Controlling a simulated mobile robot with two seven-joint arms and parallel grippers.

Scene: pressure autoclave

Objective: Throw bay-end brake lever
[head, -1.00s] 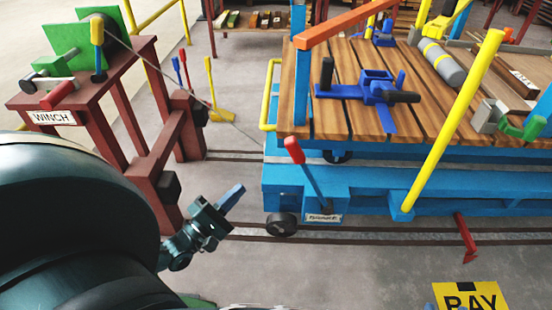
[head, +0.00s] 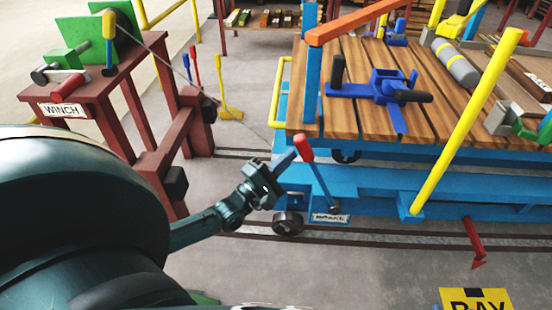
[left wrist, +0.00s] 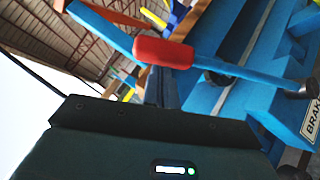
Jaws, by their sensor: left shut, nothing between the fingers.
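The brake lever has a red grip (head: 304,149) on a blue shaft (head: 320,185) that leans up and left from its pivot beside a white label (head: 330,218) on the blue trolley. In the left wrist view the red grip (left wrist: 163,53) lies across the front of my fingers, and part of the label reads BRAK (left wrist: 314,118). My left gripper (head: 288,160) is shut and empty. Its fingertips are just left of the red grip, very near it; I cannot tell whether they touch. My right gripper is in neither view.
The trolley's plank deck (head: 350,60) carries a blue clamp-like fixture (head: 385,88). A yellow post (head: 465,120) rises at its right side. A red winch stand (head: 130,90) is at left. Rails (head: 400,238) run along the floor. A yellow sign (head: 475,298) stands in front.

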